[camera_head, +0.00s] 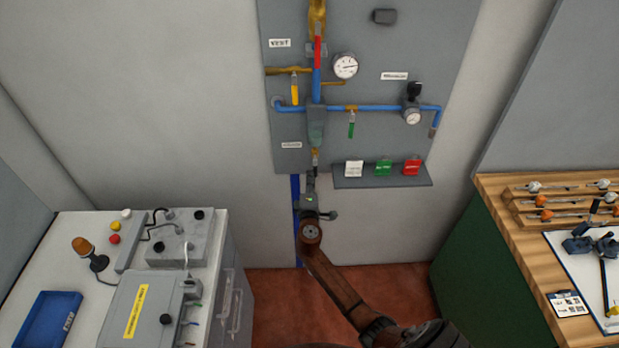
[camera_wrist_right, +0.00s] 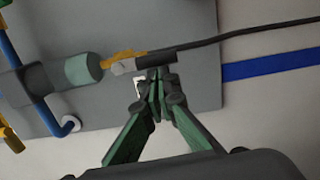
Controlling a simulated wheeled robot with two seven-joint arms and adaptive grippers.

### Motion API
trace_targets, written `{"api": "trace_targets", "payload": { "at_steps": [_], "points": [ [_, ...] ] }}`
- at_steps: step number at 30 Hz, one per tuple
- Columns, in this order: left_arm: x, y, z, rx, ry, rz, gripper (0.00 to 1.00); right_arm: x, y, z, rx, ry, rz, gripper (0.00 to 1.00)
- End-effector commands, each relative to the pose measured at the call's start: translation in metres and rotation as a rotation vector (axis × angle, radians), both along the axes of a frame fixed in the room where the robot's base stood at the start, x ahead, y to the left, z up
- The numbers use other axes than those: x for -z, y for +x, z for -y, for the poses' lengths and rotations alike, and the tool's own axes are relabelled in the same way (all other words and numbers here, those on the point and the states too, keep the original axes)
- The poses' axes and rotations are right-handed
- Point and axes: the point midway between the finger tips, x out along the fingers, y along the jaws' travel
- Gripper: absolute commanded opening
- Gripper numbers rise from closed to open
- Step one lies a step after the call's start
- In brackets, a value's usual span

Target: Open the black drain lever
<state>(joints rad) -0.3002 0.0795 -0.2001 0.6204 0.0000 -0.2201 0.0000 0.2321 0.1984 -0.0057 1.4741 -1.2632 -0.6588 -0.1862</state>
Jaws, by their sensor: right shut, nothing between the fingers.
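The black drain lever (camera_wrist_right: 156,61) shows in the right wrist view below the brass drain fitting (camera_wrist_right: 126,56), under the grey-green bowl (camera_wrist_right: 82,69). In the head view the bowl (camera_head: 316,127) hangs on the wall panel, and the lever is too small or hidden to make out. My right gripper (camera_wrist_right: 157,82) is shut and empty, its green fingers together with the tips right by the lever. I cannot tell whether they touch it. In the head view my right gripper (camera_head: 311,182) is just below the bowl and drain. My left gripper is out of view.
A grey shelf (camera_head: 380,183) with white, green and red tags is right of the drain. A thin black tube (camera_wrist_right: 245,35) runs from the drain. A blue strip (camera_head: 296,186) lies behind my gripper. A white bench stands left, a wooden-topped one right.

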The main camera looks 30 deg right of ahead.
Motion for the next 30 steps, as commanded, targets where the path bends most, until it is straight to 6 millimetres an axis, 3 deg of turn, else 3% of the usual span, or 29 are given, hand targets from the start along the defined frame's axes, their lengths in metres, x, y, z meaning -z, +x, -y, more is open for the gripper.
{"api": "trace_targets", "payload": {
  "at_steps": [5, 11, 15, 21, 30],
  "points": [
    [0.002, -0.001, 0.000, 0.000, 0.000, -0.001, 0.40, 0.001, 0.002, -0.008, 0.000, 0.001, 0.001, 0.00],
    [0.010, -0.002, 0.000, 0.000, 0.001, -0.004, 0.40, 0.003, 0.007, -0.041, 0.002, 0.003, 0.000, 0.00],
    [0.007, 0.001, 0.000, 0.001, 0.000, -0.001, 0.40, 0.002, -0.024, -0.058, 0.003, 0.004, -0.001, 0.00],
    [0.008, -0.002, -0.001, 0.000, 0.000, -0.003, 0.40, 0.001, -0.056, -0.079, 0.004, 0.003, -0.001, 0.00],
    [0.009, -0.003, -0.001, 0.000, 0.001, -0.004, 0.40, 0.000, -0.074, -0.092, 0.003, 0.000, 0.000, 0.00]
  ]
}}
